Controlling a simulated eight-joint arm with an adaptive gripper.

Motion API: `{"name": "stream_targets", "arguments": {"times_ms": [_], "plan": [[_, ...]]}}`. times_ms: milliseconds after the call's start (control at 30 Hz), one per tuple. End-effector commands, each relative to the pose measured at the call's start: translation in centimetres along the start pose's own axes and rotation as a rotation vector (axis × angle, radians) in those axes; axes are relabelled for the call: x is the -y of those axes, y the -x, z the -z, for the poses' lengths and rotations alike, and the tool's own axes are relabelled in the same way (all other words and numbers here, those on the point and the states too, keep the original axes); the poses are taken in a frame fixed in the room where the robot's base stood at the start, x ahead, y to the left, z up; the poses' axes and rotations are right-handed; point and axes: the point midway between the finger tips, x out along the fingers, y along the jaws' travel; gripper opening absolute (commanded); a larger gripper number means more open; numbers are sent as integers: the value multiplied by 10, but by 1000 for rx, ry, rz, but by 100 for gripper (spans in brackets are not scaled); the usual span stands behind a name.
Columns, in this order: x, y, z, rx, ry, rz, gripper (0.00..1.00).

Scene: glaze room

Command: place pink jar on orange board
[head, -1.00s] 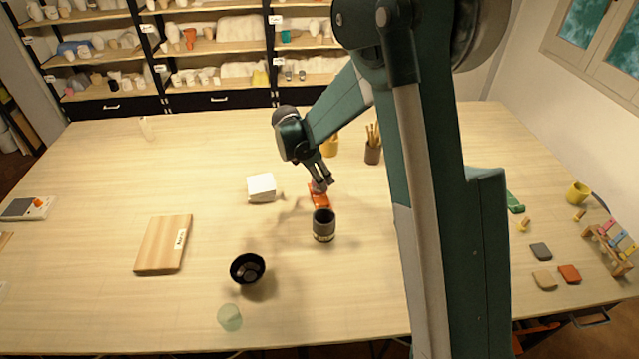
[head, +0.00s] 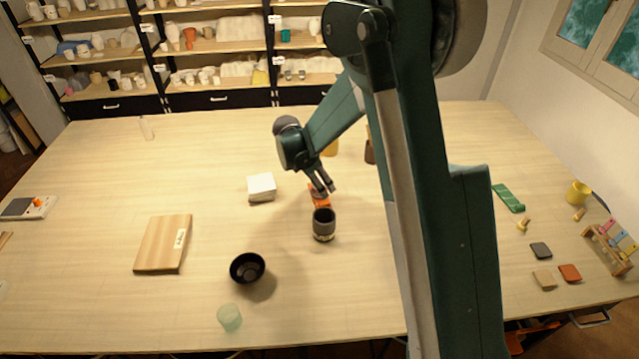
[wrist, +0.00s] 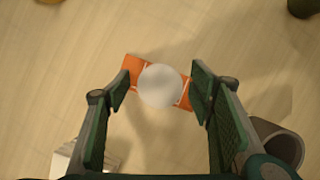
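The orange board (head: 321,203) lies on the table behind the dark grey cup; it also shows in the wrist view (wrist: 133,68). A pale, round-topped thing (wrist: 161,86), probably the pink jar, appears over the middle of the board in the wrist view. It looks whitish there, and its base is hidden below its top. My gripper (wrist: 161,92) is open, with one finger on each side of it and a visible gap on both sides. In the head view my gripper (head: 325,188) is just above the board, and its fingers largely hide the jar.
The dark grey cup (head: 324,226) stands close in front of the board. A white block (head: 261,187) is to the left. A black bowl (head: 247,268), a wooden board (head: 163,245) and a pale green cup (head: 229,317) are farther off. A yellow cup (head: 330,148) stands behind.

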Motion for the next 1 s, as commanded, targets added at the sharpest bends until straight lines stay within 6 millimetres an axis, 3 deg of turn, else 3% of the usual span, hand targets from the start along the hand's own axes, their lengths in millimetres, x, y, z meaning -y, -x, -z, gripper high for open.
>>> {"name": "stream_targets", "arguments": {"times_ms": [567, 1000], "plan": [[0, 9, -1, 0, 0, 0, 53], [0, 64, -1, 0, 1, 0, 53]]}}
